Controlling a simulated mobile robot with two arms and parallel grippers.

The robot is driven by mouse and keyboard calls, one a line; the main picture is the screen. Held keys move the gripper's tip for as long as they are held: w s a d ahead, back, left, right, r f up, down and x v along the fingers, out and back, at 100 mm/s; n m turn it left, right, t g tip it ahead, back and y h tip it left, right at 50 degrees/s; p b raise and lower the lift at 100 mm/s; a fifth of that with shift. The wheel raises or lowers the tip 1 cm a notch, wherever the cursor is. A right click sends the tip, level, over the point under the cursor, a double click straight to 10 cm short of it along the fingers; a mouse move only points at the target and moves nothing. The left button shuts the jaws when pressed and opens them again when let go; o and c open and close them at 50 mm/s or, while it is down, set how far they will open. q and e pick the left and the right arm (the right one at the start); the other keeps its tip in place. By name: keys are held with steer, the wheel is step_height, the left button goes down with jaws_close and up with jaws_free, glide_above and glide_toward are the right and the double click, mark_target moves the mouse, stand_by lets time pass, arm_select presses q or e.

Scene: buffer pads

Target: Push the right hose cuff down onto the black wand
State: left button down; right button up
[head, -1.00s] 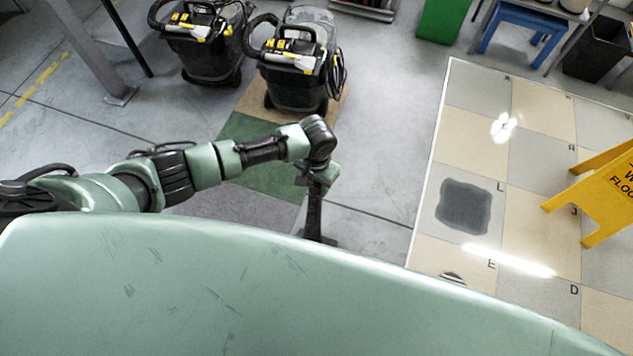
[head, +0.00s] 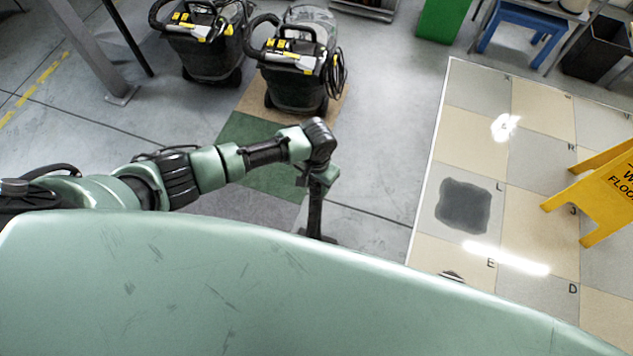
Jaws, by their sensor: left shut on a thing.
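Two dark machines with black hoses stand on the floor at the back: a left machine (head: 208,55) and a right machine (head: 294,85). The right machine's hose (head: 258,34) loops at its left side, and black coils hang at its right. I cannot make out a separate hose cuff or black wand for certain. My left gripper (head: 316,184) points down in front of the right machine, apart from it. It is shut on a dark, narrow upright thing (head: 314,212). The lower end of this thing is partly hidden by my green body. My right gripper is not in view.
A yellow wet-floor sign (head: 612,190) stands on the tiled floor at right, near a dark grey patch (head: 464,206). A green bin (head: 443,18), blue stool (head: 524,28) and black bin (head: 598,50) are at the back right. Grey floor between is clear.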

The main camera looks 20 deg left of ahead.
arm_select(q)
steer(key=shift+f, duration=0.2)
stand_by(0.5)
steer(key=c, duration=0.8)
jaws_free()
